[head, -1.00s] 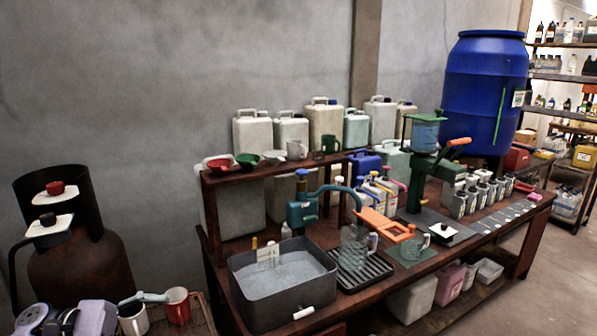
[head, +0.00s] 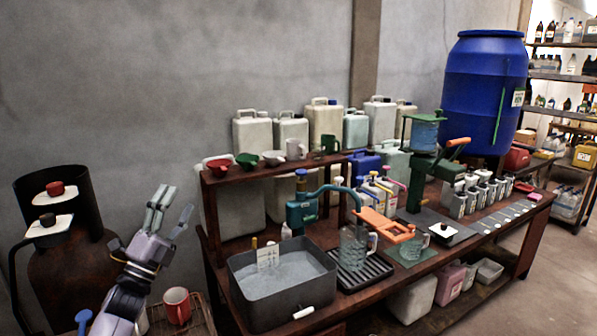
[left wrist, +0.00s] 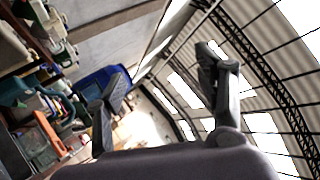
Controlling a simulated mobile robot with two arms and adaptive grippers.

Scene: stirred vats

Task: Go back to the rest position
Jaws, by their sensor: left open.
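My left gripper (head: 177,200) is raised at the lower left of the head view, in front of the rusty cylinder and left of the bench. Its fingers point up and are spread apart, with nothing between them. In the left wrist view the two dark fingers (left wrist: 163,75) are also apart and empty, against the roof and windows. My right gripper is in neither view.
A red mug (head: 177,305) stands on a rack below my left gripper. The rusty cylinder (head: 62,270) is behind my arm. The bench holds a grey basin (head: 300,303), a glass jug (head: 353,248) and a blue-green pump (head: 301,212). A blue barrel (head: 485,95) stands behind.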

